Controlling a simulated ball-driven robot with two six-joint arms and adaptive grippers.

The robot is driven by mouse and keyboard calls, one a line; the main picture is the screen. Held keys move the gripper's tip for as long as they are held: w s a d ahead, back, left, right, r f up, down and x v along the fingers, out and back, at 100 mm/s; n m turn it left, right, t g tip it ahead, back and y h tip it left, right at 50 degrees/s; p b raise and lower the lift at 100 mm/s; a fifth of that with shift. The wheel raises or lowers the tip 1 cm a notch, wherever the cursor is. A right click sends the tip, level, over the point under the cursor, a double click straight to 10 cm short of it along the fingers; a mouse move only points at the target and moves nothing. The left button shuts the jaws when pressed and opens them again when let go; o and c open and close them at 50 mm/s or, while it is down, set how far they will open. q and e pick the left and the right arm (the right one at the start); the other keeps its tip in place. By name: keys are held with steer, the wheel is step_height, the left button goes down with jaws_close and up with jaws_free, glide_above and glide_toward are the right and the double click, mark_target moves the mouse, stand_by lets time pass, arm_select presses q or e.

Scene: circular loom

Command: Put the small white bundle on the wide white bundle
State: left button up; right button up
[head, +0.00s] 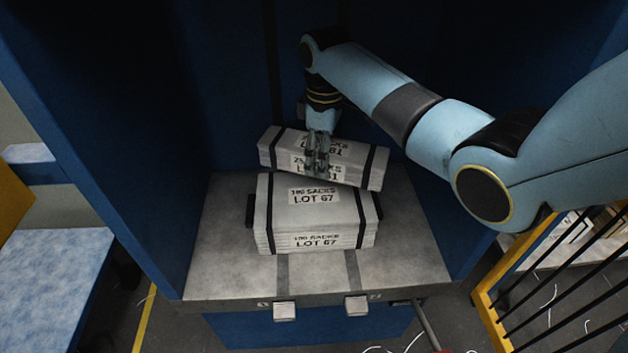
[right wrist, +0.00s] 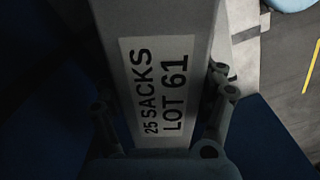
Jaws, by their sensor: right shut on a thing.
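The small white bundle (head: 348,162) has dark straps at both ends and a "25 SACKS LOT 61" label. In the head view it is slightly tilted, its right end lower, behind the upper back edge of the wide bundle. My right gripper (head: 318,165) is shut on it near the middle; the right wrist view shows its label (right wrist: 160,85) between my fingers (right wrist: 165,115). The wide white bundle (head: 312,216), labelled "LOT 67" and strapped, lies on the grey table. Whether the two bundles touch cannot be told. My left gripper is not in view.
The grey table (head: 415,265) is bare at its left and right sides. Blue walls (head: 235,100) enclose it on the left, back and right. A yellow-framed black rack (head: 497,310) stands at the lower right.

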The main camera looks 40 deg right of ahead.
mark_target(313, 195)
steer(key=a, duration=0.1)
steer(key=a+f, duration=0.1)
steer(key=a, duration=0.1)
steer(key=shift+s+f, duration=0.3)
steer(key=shift+f, duration=0.1)
step_height(313, 195, down, 4)
steer(key=shift+r+b, duration=0.25)
steer(key=shift+b, duration=0.15)
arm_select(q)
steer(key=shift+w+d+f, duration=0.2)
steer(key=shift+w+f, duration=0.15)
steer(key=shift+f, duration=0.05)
arm_select(e)
steer(key=shift+f, duration=0.2)
steer(key=shift+f, duration=0.1)
steer(key=o, duration=1.7)
step_height(313, 195, up, 12)
steer(key=shift+r+p, duration=0.1)
steer(key=shift+p, duration=0.95)
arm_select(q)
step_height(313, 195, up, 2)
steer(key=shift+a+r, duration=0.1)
arm_select(e)
steer(key=shift+s, duration=0.1)
